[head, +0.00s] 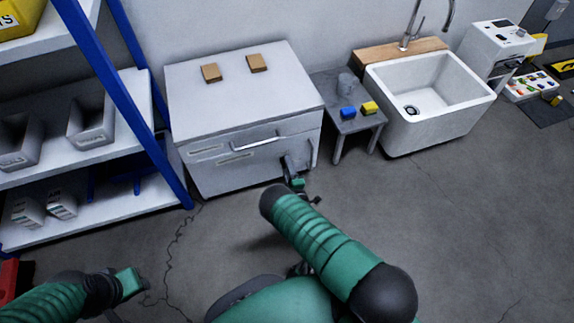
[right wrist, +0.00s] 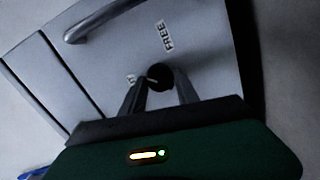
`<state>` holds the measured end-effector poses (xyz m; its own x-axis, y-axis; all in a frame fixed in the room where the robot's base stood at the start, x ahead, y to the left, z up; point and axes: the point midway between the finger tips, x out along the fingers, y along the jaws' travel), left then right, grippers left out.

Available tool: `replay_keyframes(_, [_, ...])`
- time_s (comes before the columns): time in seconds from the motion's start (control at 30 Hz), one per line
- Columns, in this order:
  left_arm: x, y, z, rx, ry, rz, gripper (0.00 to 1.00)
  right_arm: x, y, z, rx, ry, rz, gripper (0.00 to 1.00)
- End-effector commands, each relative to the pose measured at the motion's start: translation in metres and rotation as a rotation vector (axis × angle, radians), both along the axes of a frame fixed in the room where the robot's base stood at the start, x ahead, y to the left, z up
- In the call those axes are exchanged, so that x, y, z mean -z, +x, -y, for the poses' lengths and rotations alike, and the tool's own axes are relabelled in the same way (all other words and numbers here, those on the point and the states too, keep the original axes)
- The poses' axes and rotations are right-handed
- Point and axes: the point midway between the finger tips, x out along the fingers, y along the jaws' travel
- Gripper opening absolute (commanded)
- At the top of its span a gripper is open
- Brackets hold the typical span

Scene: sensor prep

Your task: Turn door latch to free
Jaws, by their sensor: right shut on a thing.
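The door latch (right wrist: 160,76) is a dark round knob on the pale cabinet front in the right wrist view. My right gripper (right wrist: 160,88) is shut on it, one finger on each side. The FREE label (right wrist: 165,36) lies just above the latch; a second, smaller label left of the latch is partly hidden and unreadable. In the head view my right gripper (head: 294,168) is at the right side of the white cabinet (head: 240,90), and the latch is hidden there. My left gripper (head: 135,283) is low at the left, away from the cabinet; its fingers are unclear.
A bar handle (head: 256,142) crosses the cabinet front. Two tan blocks (head: 257,63) lie on the cabinet top. A blue-framed shelf (head: 115,85) stands left; a small grey table (head: 350,123) and white sink (head: 435,92) stand right. The floor in front is open.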

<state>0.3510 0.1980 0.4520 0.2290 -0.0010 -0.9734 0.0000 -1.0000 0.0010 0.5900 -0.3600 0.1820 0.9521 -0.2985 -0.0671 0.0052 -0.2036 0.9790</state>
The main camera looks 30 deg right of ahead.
Motion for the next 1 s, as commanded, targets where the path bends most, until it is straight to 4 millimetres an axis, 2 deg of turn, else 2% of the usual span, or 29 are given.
replay_keyframes(0.6, [-0.024,0.000,0.000,0.000,0.000,0.000,0.36,0.002,-0.004,0.005,0.011,0.543,0.121,0.00])
replay_keyframes(1.0, [-0.029,0.000,0.000,0.000,0.000,0.000,0.36,0.003,-0.004,0.005,0.010,0.741,0.169,0.00])
